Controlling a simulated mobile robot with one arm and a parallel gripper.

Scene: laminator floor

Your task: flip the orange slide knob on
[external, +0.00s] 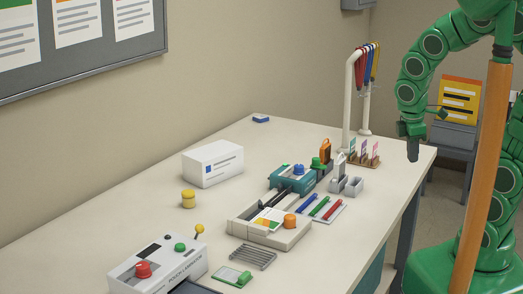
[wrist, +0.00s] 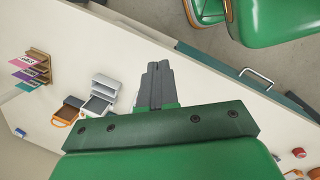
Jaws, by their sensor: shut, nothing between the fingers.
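A round orange knob (external: 290,221) sits at the right end of a pale, tray-like device (external: 272,237) at the middle of the table. A printed card lies on that device beside the knob. I cannot tell the knob's slide position. In the wrist view, an orange part (wrist: 316,173) is cut off at the bottom right corner; I cannot tell if it is the same knob. My gripper (external: 413,158) points down near the table's far right edge, well away from the knob. In the wrist view, my gripper (wrist: 158,68) has its fingers together and empty.
A laminator (external: 158,266) with red and green buttons stands at the front left. A teal device (external: 291,180), colored pens (external: 319,206), grey bins (external: 352,186), a card rack (external: 364,158) and a white lanyard stand (external: 350,105) fill the middle and back right.

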